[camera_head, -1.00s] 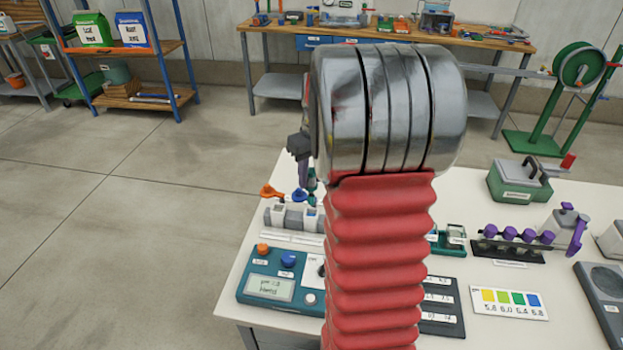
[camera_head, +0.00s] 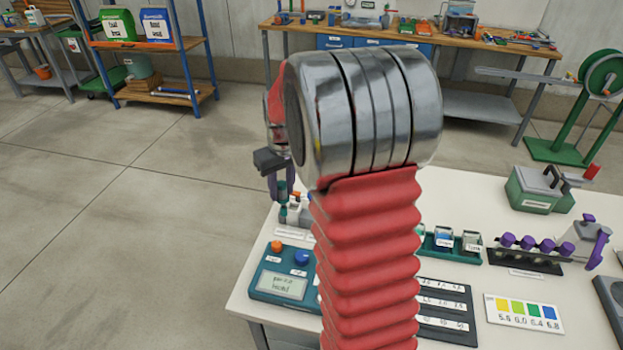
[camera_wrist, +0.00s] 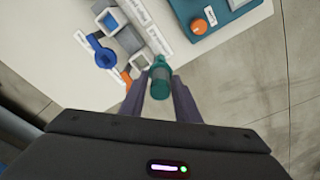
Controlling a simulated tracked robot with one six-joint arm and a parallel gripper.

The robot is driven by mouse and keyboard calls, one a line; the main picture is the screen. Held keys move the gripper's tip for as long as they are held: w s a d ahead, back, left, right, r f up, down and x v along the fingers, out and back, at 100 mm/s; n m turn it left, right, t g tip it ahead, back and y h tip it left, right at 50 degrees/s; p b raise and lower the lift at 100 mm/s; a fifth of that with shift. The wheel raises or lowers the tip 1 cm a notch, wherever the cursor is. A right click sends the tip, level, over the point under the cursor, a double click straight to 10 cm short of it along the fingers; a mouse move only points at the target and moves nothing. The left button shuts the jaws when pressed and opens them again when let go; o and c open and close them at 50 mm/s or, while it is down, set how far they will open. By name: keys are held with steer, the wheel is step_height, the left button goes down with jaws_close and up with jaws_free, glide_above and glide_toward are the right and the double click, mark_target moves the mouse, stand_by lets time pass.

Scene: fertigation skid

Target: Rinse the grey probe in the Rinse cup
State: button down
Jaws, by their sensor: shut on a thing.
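My gripper (camera_wrist: 160,97) is shut on a teal-and-grey cylindrical piece (camera_wrist: 160,76), seen end-on between its two purple-grey fingers in the wrist view. In the head view my gripper (camera_head: 282,186) hangs at the left of my arm, over the bench's back-left edge, with the teal piece below it. I cannot tell whether this is the grey probe, as its lower part is hidden. A teal tray (camera_head: 461,262) holds labelled square cups (camera_head: 444,238) right of my arm. Their labels are too small to read, so I cannot tell which is the Rinse cup.
A white-and-grey slotted holder (camera_wrist: 129,39) with a blue clip (camera_wrist: 103,54) is beside the held piece. A teal meter (camera_head: 282,284) stands in front. A rack with purple caps (camera_head: 527,249) and a colour chart (camera_head: 524,312) lie right. My arm hides the bench middle.

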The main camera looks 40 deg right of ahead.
steer(key=w+a+f, duration=0.2)
steer(key=a, duration=0.8)
steer(key=w+a+f+n, duration=0.1)
steer(key=w+a+f, duration=0.1)
steer(key=a, duration=0.8)
steer(key=shift+w+a+f, duration=0.2)
steer(key=shift+a+f, duration=0.15)
steer(key=shift+f, duration=0.05)
